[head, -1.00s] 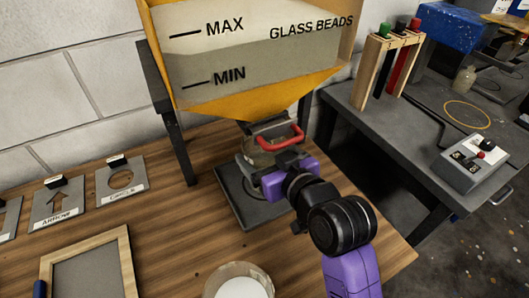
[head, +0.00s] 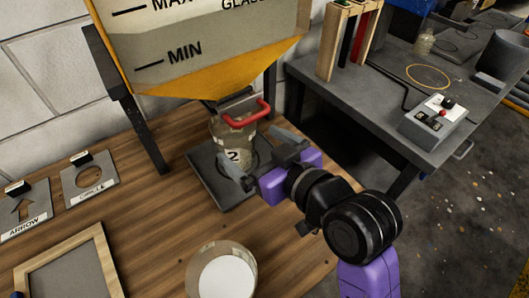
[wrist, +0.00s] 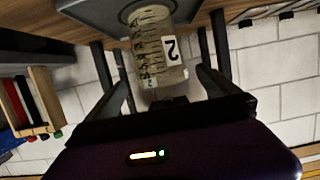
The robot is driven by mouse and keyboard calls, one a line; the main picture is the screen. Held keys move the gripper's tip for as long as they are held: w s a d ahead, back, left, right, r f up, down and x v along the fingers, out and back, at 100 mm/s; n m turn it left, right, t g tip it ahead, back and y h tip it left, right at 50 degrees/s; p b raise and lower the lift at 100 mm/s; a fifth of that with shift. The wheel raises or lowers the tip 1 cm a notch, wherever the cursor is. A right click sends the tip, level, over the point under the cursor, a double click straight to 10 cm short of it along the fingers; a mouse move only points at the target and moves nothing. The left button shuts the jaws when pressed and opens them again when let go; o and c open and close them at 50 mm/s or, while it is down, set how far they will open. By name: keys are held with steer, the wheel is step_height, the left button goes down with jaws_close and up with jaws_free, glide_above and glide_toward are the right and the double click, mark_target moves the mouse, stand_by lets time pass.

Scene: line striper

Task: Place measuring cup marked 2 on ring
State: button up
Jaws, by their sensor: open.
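The measuring cup marked 2 (head: 233,142) is a clear cup with a white label, upright on a dark square plate (head: 212,188) under the hopper's outlet. It also shows in the wrist view (wrist: 157,45), with grainy contents. My gripper (head: 252,146) is open, its two fingers on either side of the cup, with visible gaps in the wrist view. A thin yellow ring (head: 431,89) lies flat on the grey bench at the right, with nothing inside it.
The yellow hopper (head: 215,65) hangs just above the cup, with a red handle (head: 250,114) close to its rim. A round tub (head: 222,272) stands at the front. A control box (head: 434,122) and a wooden rack (head: 345,40) are on the grey bench (head: 385,95).

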steer(key=v, duration=0.3)
steer(key=shift+s+d+r, duration=0.15)
steer(key=shift+s+d, duration=0.05)
steer(key=shift+s, duration=0.1)
stand_by(0.3)
